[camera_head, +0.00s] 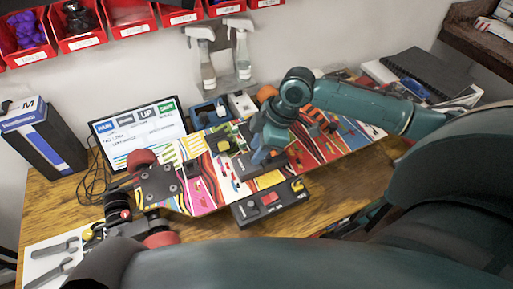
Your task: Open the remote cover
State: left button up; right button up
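My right gripper (262,157) points down over the middle of the skateboard, its fingertips at or just above a dark flat block (262,177) on the board. The gripper hides part of that block, and I cannot tell whether its fingers touch it or how far apart they are. A dark control box (254,209) with a red part and a yellow part sits at the board's near edge. I cannot tell which of these two is the remote, nor make out a separate cover. My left gripper's fingers are not visible; only part of my arm shows at the bottom.
The colourful skateboard (205,190) lies with red wheels (141,160) at its left end. A tilted screen (138,133) and a blue-black box (42,137) stand back left. Spray bottles (203,60) and red bins (131,18) are behind. Wrenches (57,246) lie front left.

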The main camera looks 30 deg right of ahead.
jog(key=shift+w+a+f, duration=0.1)
jog(key=shift+a+f, duration=0.15)
jog(key=shift+f, duration=0.3)
grip_shut()
